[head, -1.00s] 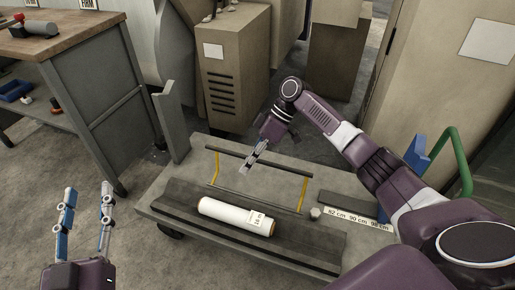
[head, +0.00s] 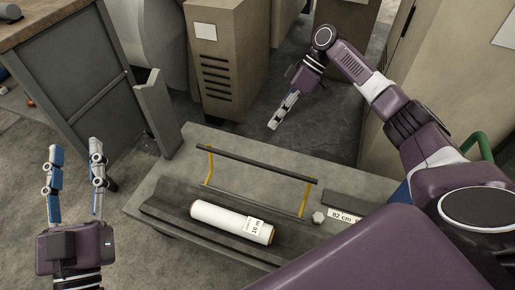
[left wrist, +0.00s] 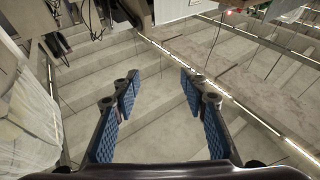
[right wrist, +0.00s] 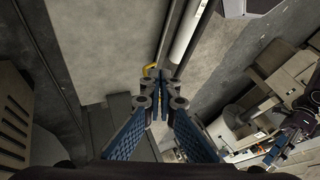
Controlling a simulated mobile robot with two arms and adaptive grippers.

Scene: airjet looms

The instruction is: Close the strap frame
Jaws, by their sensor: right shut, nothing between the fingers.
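The strap frame is a dark bar (head: 255,163) with a yellow strap (head: 305,197) at each end. It stands behind the white roll (head: 225,220), which lies labelled in a dark trough on the cart; the bar is not over the roll. I cannot tell its exact tilt. My right gripper (head: 275,124) is shut and empty, beyond the bar toward the cart's far edge, apart from it in the head view. In the right wrist view a yellow strap piece (right wrist: 150,70) shows just past the fingertips (right wrist: 160,82). My left gripper (head: 75,148) is open and empty, left of the cart.
The grey cart top (head: 170,185) is bare at its left end. A small pale nut-like piece (head: 318,217) and a length label (head: 343,215) lie to its right. A tan cabinet (head: 228,60) and a workbench (head: 75,80) stand behind and at left.

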